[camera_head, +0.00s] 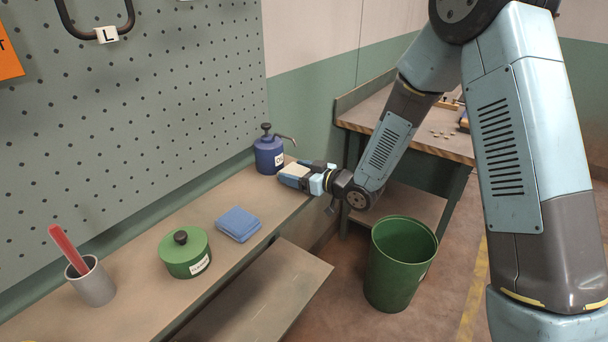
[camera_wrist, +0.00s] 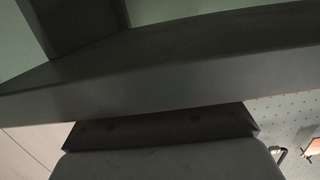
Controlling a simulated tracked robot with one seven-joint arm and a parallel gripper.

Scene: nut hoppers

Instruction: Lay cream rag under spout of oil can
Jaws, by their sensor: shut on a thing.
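The blue oil can (camera_head: 269,156) stands upright at the far right end of the wall bench. Its thin spout points right, over the bench end. My gripper (camera_head: 292,174) is low at the bench end, just right of the can and below the spout. A cream patch between the gripper's fingers looks like the cream rag (camera_head: 296,169), and the gripper is shut on it. Fingers hide much of it, and whether it touches the bench is unclear. The wrist view is mostly filled by dark, close surfaces, and the rag cannot be made out there.
A folded blue cloth (camera_head: 238,224), a green lidded tin (camera_head: 185,253) and a grey cup (camera_head: 91,281) with a red stick stand along the bench (camera_head: 141,279). A green bin (camera_head: 399,262) is on the floor below my arm. A second table (camera_head: 451,139) stands behind.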

